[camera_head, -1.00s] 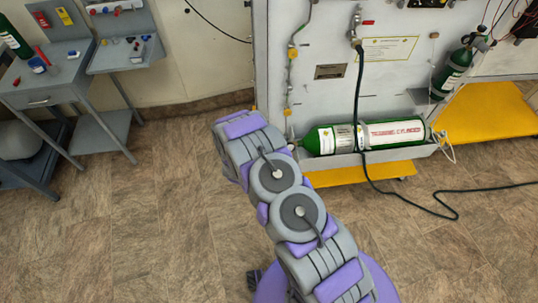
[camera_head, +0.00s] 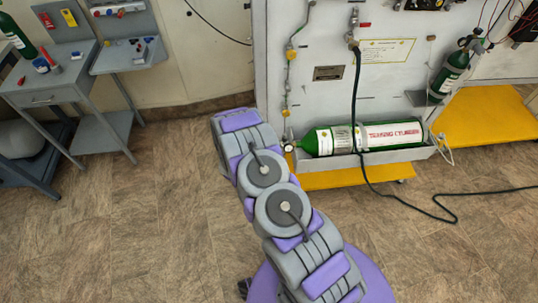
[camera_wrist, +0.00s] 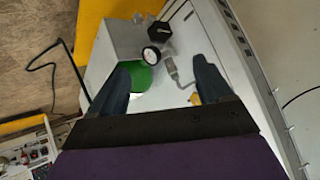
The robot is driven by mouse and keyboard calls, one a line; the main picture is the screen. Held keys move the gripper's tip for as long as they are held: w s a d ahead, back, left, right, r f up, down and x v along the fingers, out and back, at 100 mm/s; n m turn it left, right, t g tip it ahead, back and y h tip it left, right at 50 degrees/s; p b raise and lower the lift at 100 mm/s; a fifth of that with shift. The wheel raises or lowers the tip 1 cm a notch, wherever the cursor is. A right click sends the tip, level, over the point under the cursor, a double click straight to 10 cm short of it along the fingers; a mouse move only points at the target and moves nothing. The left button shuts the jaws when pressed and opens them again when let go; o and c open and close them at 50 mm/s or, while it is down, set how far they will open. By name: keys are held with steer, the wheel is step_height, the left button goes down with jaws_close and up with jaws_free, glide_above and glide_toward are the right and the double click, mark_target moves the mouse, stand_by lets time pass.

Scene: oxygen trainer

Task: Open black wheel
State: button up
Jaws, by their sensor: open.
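The black wheel (camera_wrist: 160,33) is a small dark lobed knob in the upper middle of the wrist view. A round white-faced gauge (camera_wrist: 151,54) sits just below it. The green cylinder (camera_wrist: 141,76) shows its end between my fingers; it also lies in a tray in the head view (camera_head: 325,140). My gripper (camera_wrist: 166,66) is open, its two dark fingers apart with nothing held. The wheel lies beyond the fingertips, untouched. In the head view I cannot make out the wheel, and my gripper is not visible.
A grey panel (camera_head: 330,95) stands behind the cylinder on a yellow base (camera_head: 335,179). A black hose (camera_head: 358,105) hangs down its front and trails over the floor. A grey work table (camera_head: 50,92) stands at left. The floor between is clear.

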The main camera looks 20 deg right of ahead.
steer(key=shift+m, duration=0.5)
steer(key=shift+b+x, duration=2.15)
steer(key=shift+x, duration=6.6)
steer(key=shift+c, duration=0.2)
steer(key=shift+a, duration=0.1)
steer(key=c, duration=1)
steer(key=shift+o, duration=0.2)
